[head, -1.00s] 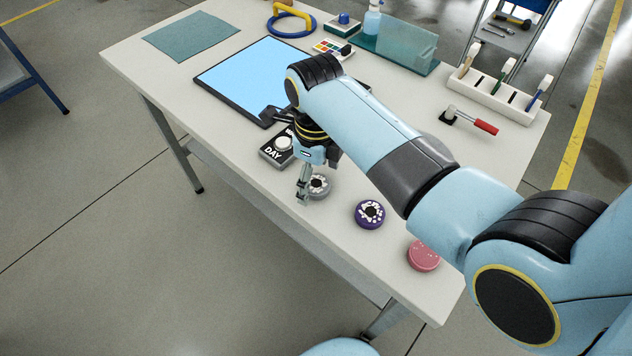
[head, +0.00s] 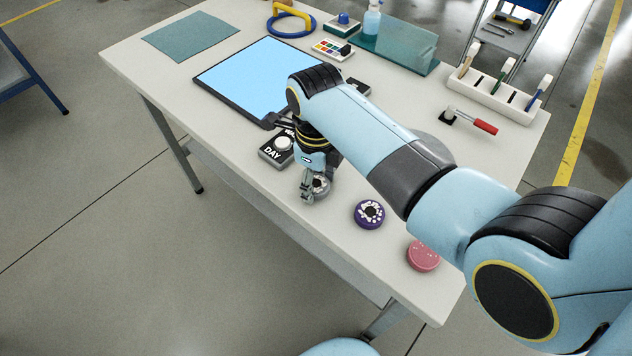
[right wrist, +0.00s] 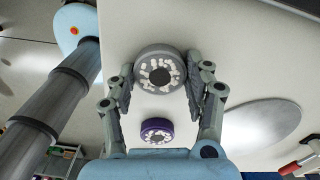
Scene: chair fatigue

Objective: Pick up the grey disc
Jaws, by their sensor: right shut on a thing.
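The grey disc (head: 322,186) has a dark centre ringed by white marks. It is at the near edge of the white table, partly hidden by my right gripper (head: 312,190). In the right wrist view the grey disc (right wrist: 160,54) sits between the two fingers of the right gripper (right wrist: 159,82), which is shut on its sides. I cannot tell whether the disc is clear of the tabletop. My left gripper is not in view.
A purple disc (head: 369,214) and a pink disc (head: 423,256) lie to the right along the near edge. A black DAY box (head: 273,153) with a white knob stands close to the left. A blue-screened panel (head: 258,78) lies behind. A red-handled tool (head: 480,126) lies right.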

